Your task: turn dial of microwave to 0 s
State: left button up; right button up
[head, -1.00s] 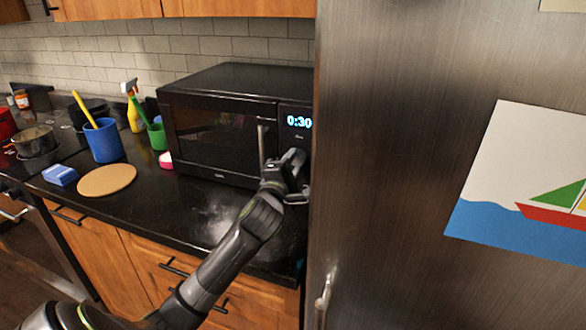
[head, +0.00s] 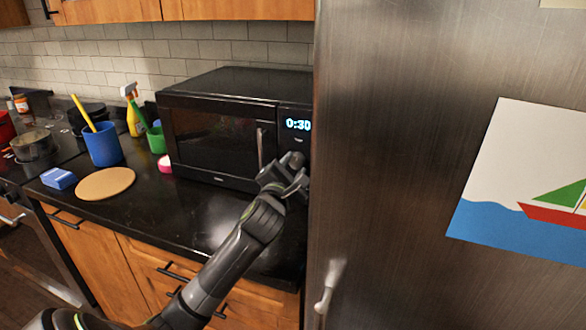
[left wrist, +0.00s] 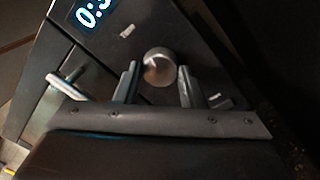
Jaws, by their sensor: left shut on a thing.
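The black microwave (head: 218,142) stands on the counter against the fridge, its door closed. Its lit display (head: 298,124) reads 0:30, and part of it shows tilted in the left wrist view (left wrist: 92,12). The round silver dial (left wrist: 160,67) is below the display. My left gripper (head: 290,172) is at the dial on the control panel. In the left wrist view its two fingers (left wrist: 157,84) are on either side of the dial, shut on it. In the head view the gripper partly hides the dial. My right gripper is not in view.
The steel fridge (head: 400,150) stands close to the right of the panel, leaving little room there. The vertical door handle (head: 260,147) is just left of the gripper. A blue cup (head: 103,145), a round board (head: 105,183) and a sponge (head: 59,178) are on the left counter.

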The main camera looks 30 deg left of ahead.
pick_arm(q)
jog(key=o, duration=1)
jog(key=p+v, duration=0.1)
jog(key=v, duration=1.6)
jog(key=shift+s, duration=0.2)
